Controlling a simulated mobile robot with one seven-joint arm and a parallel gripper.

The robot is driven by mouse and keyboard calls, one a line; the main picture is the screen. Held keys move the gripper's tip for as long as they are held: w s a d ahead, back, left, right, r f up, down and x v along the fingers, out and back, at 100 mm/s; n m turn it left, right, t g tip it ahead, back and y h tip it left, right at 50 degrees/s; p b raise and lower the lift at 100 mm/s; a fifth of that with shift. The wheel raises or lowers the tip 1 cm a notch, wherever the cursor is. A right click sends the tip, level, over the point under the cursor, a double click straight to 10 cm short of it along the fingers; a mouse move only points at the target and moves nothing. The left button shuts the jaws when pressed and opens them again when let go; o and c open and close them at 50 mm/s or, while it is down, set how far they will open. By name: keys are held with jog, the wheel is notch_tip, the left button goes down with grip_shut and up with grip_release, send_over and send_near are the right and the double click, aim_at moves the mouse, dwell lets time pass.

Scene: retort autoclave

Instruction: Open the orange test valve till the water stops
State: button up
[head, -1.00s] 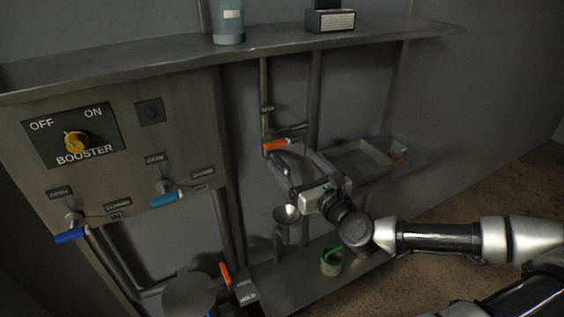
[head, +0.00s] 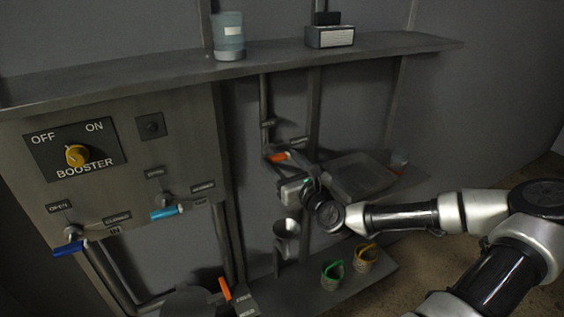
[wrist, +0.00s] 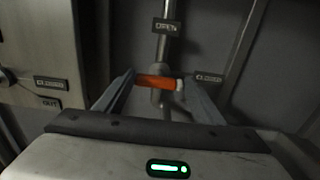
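The orange test valve handle (head: 278,157) is on a vertical pipe right of the booster panel. In the wrist view the handle (wrist: 158,82) lies crosswise, with an OPEN label (wrist: 166,27) above and a CLOSED label (wrist: 209,78) to its right. My gripper (head: 285,176) is just below and in front of it in the head view. Its fingers (wrist: 158,84) stand apart, one at each side of the handle in the wrist view. I cannot tell whether they touch it. I cannot make out running water. A metal funnel (head: 287,230) is below the valve.
A grey tray (head: 362,178) is right of my gripper. A green-rimmed bucket (head: 332,276) and an orange-rimmed bucket (head: 366,259) stand on the lower shelf. Another orange handle (head: 225,289) is lower left, and blue handles are on the panel. The upper shelf (head: 260,65) runs above.

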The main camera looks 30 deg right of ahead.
jog(key=shift+c, duration=1.4)
jog(key=shift+n, duration=0.3)
jog(key=n, duration=0.3)
jog(key=shift+a+n+p, duration=0.15)
jog(key=shift+n+p, duration=0.15)
jog(key=n, duration=0.4)
jog(key=shift+a+f+n, duration=0.1)
jog(key=shift+n, duration=0.2)
jog(key=n, duration=0.5)
jog(key=shift+a+f, duration=0.1)
jog(key=shift+f, duration=0.05)
jog(key=shift+f+n, duration=0.1)
jog(key=shift+n, duration=1.9)
jog(key=o, duration=1.1)
jog(key=shift+c, duration=0.2)
